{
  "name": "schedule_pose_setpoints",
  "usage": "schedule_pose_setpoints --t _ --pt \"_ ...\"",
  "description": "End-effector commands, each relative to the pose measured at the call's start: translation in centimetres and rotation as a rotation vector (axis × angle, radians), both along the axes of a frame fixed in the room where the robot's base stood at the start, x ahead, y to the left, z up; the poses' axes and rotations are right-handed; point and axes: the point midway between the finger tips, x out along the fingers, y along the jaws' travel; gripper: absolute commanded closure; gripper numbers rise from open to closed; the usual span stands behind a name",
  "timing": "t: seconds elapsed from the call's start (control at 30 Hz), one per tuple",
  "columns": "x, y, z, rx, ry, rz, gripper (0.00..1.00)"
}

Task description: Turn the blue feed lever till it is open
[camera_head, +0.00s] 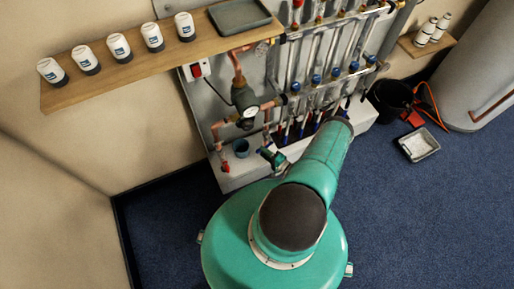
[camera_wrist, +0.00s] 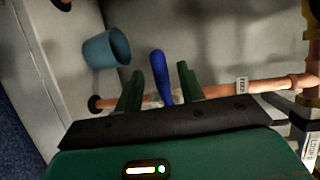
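The blue feed lever (camera_wrist: 160,75) stands up from a horizontal copper pipe (camera_wrist: 222,90) in the wrist view. My gripper (camera_wrist: 159,68) is open, with one dark green finger on each side of the lever. Narrow gaps show between the lever and both fingers. The lever's foot is partly hidden behind my gripper. In the head view my gripper (camera_head: 272,157) is low at the front of the manifold, and I cannot make out the lever there.
A blue cup (camera_wrist: 107,48) is left of the lever, close to my left finger; it also shows in the head view (camera_head: 241,148). Copper pipework with a round gauge (camera_head: 248,111) rises behind. A wooden shelf (camera_head: 140,64) with several white jars overhangs at upper left.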

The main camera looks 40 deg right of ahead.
Motion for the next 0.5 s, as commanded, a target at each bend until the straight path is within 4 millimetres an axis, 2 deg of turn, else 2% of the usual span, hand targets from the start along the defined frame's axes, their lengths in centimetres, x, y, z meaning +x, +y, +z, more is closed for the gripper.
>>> schedule_pose_setpoints --t 0.1,0.2,0.37,0.5 --pt "2.3 0.3 -0.3 -0.001 -0.001 0.002 0.61" --pt "3.8 0.5 -0.5 -0.001 -0.001 0.003 0.61" --pt "5.0 0.7 -0.7 -0.001 0.001 0.003 0.61" --pt "5.2 0.6 -0.7 -0.001 0.001 0.002 0.61"
